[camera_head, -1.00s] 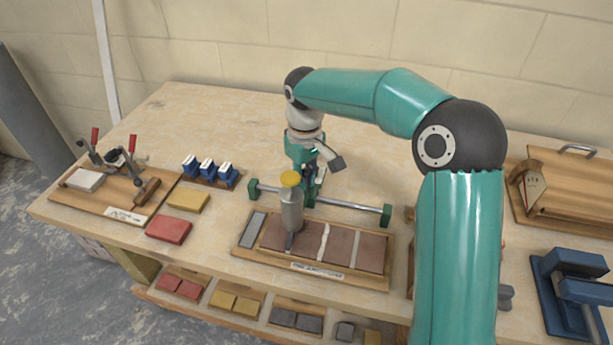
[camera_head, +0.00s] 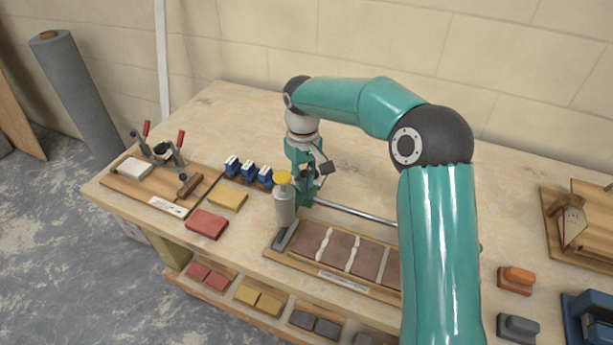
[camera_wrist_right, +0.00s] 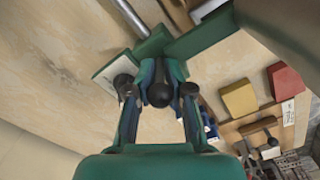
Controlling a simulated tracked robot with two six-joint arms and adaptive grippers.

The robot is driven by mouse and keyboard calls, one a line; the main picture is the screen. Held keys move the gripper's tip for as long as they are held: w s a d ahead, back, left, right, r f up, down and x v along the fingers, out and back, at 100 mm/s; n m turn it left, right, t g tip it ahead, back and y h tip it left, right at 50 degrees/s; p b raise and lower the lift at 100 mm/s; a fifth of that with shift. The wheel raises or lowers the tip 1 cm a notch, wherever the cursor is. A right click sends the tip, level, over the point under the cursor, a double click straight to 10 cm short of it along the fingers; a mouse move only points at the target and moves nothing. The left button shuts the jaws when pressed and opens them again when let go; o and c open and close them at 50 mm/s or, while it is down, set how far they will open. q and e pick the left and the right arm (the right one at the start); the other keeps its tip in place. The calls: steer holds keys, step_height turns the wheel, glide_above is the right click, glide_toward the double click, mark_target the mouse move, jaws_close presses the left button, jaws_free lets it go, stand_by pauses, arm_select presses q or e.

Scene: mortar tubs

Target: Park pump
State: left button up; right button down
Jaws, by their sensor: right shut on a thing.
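The pump is a grey cylinder (camera_head: 285,205) with a yellow cap (camera_head: 283,177). It stands upright at the left end of the tile board (camera_head: 330,282), over a dark grey pad (camera_head: 283,241). I cannot tell whether its lower tip touches the pad. My right gripper (camera_head: 306,184) is just behind the pump, shut on its handle. In the right wrist view a dark round knob (camera_wrist_right: 160,95) shows between the fingers, and part of the grey cylinder (camera_wrist_right: 285,35) fills the upper right corner. My left gripper is out of view.
A metal rail (camera_head: 355,213) runs behind the board. A red block (camera_head: 207,223), a yellow block (camera_head: 228,199) and blue items (camera_head: 249,172) lie left of the pump. A clamp board (camera_head: 150,190) is at the far left. The table behind the gripper is clear.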

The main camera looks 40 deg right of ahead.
steer(key=c, duration=1.2)
jaws_free()
steer(key=shift+w+a+r, duration=0.1)
steer(key=shift+w+r, duration=0.15)
steer(key=shift+w, duration=0.1)
steer(key=shift+c, duration=0.2)
steer(key=shift+f, duration=0.1)
step_height(320, 180, up, 12)
steer(key=shift+f, duration=0.1)
